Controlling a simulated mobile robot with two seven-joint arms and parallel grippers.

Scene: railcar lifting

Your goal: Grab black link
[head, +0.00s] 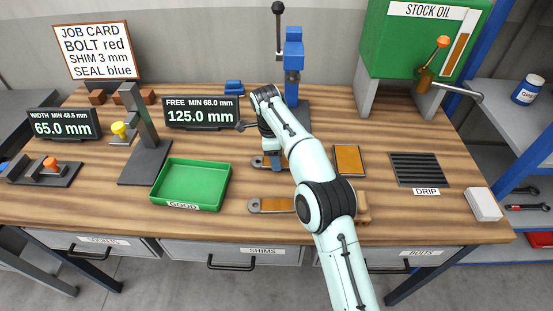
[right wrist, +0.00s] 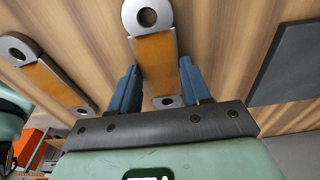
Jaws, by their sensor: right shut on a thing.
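No link with a black body shows; the links I see have orange middles and grey ringed ends. One link (right wrist: 152,55) lies between the two blue fingers of my right gripper (right wrist: 155,88), which is shut on its orange middle. In the head view, the right gripper (head: 275,163) is low over the table at this link (head: 258,162), partly hidden by my arm. A second link (head: 272,205) lies nearer the table's front, and a similar link (right wrist: 45,75) shows at the left in the right wrist view. My left gripper is not in view.
A blue press (head: 293,55) stands behind my right arm. A green tray (head: 191,162) is to the left and an orange-topped pad (head: 349,160) to the right. Farther right are a black drip grate (head: 420,168) and a white block (head: 483,204). Displays and a gauge stand stand left.

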